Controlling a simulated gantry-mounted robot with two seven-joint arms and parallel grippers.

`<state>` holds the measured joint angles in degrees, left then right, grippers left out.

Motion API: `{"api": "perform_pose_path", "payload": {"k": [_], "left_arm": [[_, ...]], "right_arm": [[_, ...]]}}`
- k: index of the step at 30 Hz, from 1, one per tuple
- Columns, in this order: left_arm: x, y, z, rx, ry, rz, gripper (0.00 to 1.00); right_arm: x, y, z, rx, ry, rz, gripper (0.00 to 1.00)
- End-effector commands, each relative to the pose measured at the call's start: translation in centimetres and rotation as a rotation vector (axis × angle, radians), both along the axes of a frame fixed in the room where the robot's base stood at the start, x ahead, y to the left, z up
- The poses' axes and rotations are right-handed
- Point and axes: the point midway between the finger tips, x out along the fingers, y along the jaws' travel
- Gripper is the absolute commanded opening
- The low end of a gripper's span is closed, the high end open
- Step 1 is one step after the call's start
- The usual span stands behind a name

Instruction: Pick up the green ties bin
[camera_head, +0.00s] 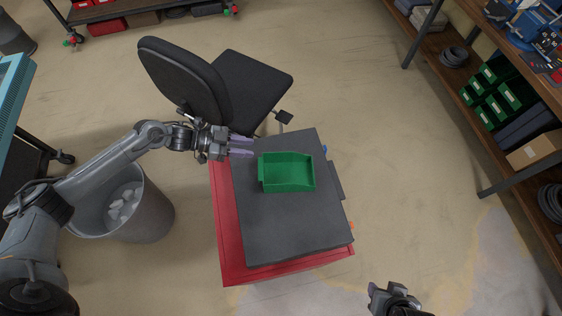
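The green bin (289,173) sits on the dark grey top (295,230) of a red cart (229,238), near its upper middle. It looks empty, and any label on it is too small to read. My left gripper (243,146) is just to the upper left of the bin, over the cart's edge. Its two fingers point right, are spread apart and hold nothing. My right gripper (376,291) shows only in part at the bottom edge, right of the cart and well away from the bin. Its finger opening cannot be made out.
A black office chair (250,82) stands against the cart's far side. A grey trash can (150,212) with crumpled paper is under my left arm. Shelves at right hold several small green bins (497,90) and a cardboard box (535,150). Floor right of the cart is clear.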

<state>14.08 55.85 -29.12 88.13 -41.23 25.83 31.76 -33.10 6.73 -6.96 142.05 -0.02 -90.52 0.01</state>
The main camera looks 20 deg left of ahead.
Motion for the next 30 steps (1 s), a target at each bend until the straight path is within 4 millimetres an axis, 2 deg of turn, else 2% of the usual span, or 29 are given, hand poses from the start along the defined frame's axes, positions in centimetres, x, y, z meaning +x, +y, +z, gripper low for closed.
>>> {"api": "perform_pose_path", "payload": {"k": [9, 17, 24, 30], "left_arm": [[1.8, -3.3, -1.5, -0.005, 0.001, -0.001, 0.34], [2.4, -4.5, -2.0, -0.003, 0.001, -0.001, 0.34], [3.9, -7.0, -2.6, -0.005, 0.0, -0.002, 0.34], [4.6, -8.4, -3.4, -0.002, 0.0, -0.002, 0.34]], "right_arm": [[-0.1, -0.3, -0.1, -0.007, 0.003, 0.0, 0.43], [-0.1, -0.3, -0.1, -0.01, 0.002, 0.002, 0.43], [-0.1, -0.1, 0.2, -0.004, 0.003, 0.001, 0.43], [-0.1, -0.1, 0.2, -0.001, 0.002, -0.001, 0.43]]}}
